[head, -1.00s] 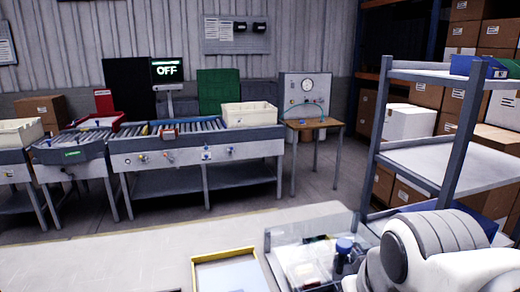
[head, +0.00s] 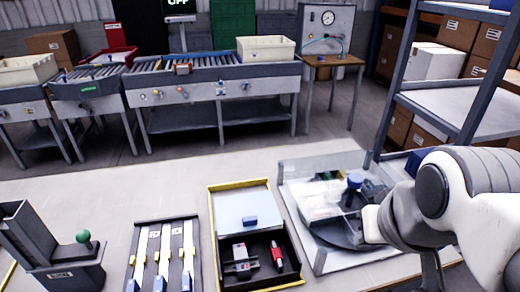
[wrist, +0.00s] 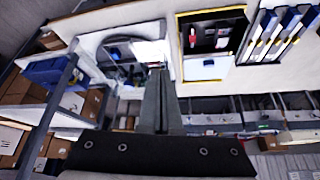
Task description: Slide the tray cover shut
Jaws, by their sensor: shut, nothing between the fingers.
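The yellow-edged tray (head: 212,262) stands on the near table, left of my arm. Its pale sliding cover (head: 235,205) lies over the far half, with a small blue handle (head: 249,221) near its front edge. The near half is open and dark inside, holding a grey-and-red block (head: 241,257) and a red piece (head: 277,254). In the wrist view the tray shows upside down, with its cover (wrist: 204,69) below the open part. My gripper (wrist: 156,72) is shut and empty. It is apart from the tray, over the clear-walled box; its fingertips are hard to make out in the head view.
The clear-walled box (head: 300,199) with a blue knob (head: 355,180) stands right of the tray. A dark rack (head: 137,240) with white strips and blue blocks is left of it. A grey device with a green ball (head: 83,236) stands farther left. A metal shelf rises at right.

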